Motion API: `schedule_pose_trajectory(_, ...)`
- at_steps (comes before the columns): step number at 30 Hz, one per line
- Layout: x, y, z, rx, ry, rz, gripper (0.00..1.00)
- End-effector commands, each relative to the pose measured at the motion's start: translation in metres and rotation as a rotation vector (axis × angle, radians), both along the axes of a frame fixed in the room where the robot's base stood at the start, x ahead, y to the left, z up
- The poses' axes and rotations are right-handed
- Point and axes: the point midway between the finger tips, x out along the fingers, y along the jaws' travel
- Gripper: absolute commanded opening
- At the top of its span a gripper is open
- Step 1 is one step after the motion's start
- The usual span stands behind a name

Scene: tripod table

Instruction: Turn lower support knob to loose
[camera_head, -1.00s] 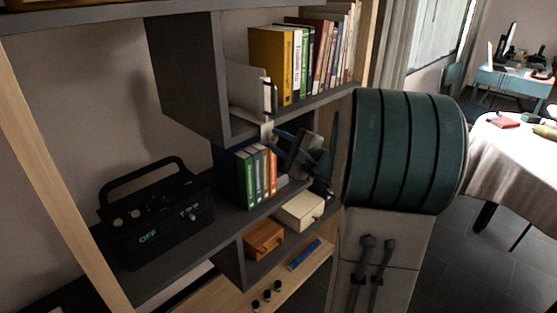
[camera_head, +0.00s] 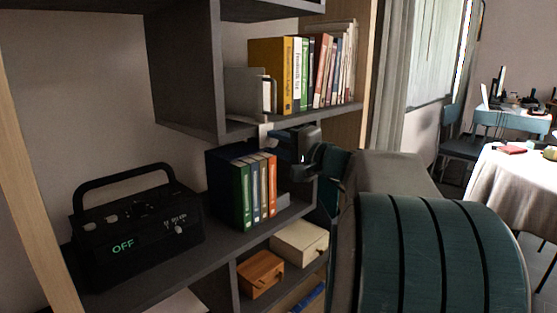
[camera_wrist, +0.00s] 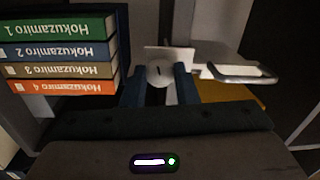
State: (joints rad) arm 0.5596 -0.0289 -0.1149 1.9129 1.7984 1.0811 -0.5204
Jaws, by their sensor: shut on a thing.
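The lower support knob (camera_wrist: 158,72) is a pale round disc with a slot mark, on a white plate (camera_wrist: 178,58) in the wrist view. In the head view, the white support piece (camera_head: 264,134) hangs under the upper shelf's edge, below the grey bookend (camera_head: 245,92); the knob's face is hidden there. My gripper (camera_wrist: 160,79) has its two dark blue fingers on either side of the knob, shut on it. In the head view my gripper (camera_head: 274,136) reaches in from the right to the support. The loose or tight setting cannot be read.
Numbered books (camera_head: 256,190) stand on the shelf just below my gripper. More books (camera_head: 300,72) stand above. A metal handle (camera_wrist: 238,72) sits close beside the knob. A black radio (camera_head: 135,230) reading OFF, a cream box (camera_head: 299,243) and a wooden box (camera_head: 261,273) are lower.

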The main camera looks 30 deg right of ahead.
Motion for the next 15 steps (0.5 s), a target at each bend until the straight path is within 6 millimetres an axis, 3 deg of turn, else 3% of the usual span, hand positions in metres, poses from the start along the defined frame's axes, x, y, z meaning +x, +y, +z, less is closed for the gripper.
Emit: schedule_pose_trajectory(15,0.0,-0.0002,-0.0001,-0.07,-0.024,0.0,0.04)
